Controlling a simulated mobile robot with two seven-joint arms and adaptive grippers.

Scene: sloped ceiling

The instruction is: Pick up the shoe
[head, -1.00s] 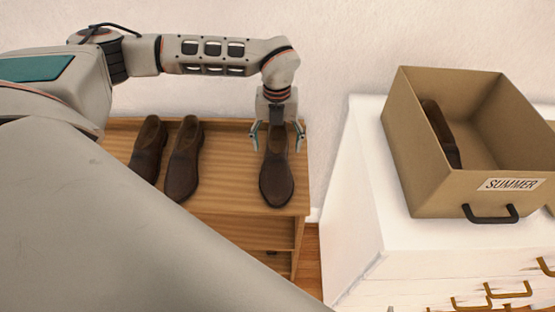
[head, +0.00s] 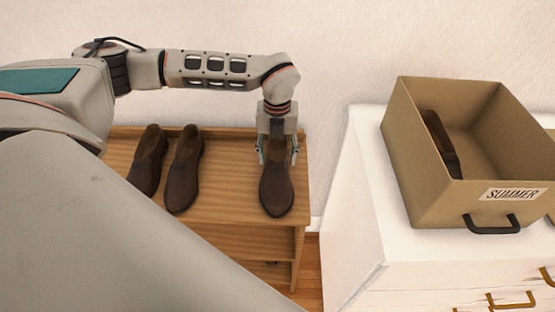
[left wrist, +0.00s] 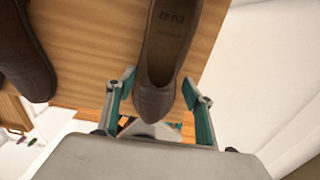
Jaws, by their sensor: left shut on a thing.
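A dark brown shoe (head: 276,190) rests on the right end of the wooden shelf top (head: 228,185), toe toward me. My left gripper (head: 277,155) is above its heel end, with its fingers closed on both sides of the shoe. In the left wrist view the shoe (left wrist: 168,55) lies between the two teal-lined fingers (left wrist: 160,105). Two more brown shoes, one at the far left (head: 149,160) and one beside it (head: 184,170), stand together on the shelf. Another dark shoe (head: 440,145) leans inside the box. My right gripper is out of sight.
A tan box (head: 425,195) labelled SUMMER, with a dark handle (head: 492,224), stands on a white dresser (head: 365,220) to the right. A gap separates shelf and dresser. The wall is close behind the shelf. Bare shelf top lies between the pair and the held shoe.

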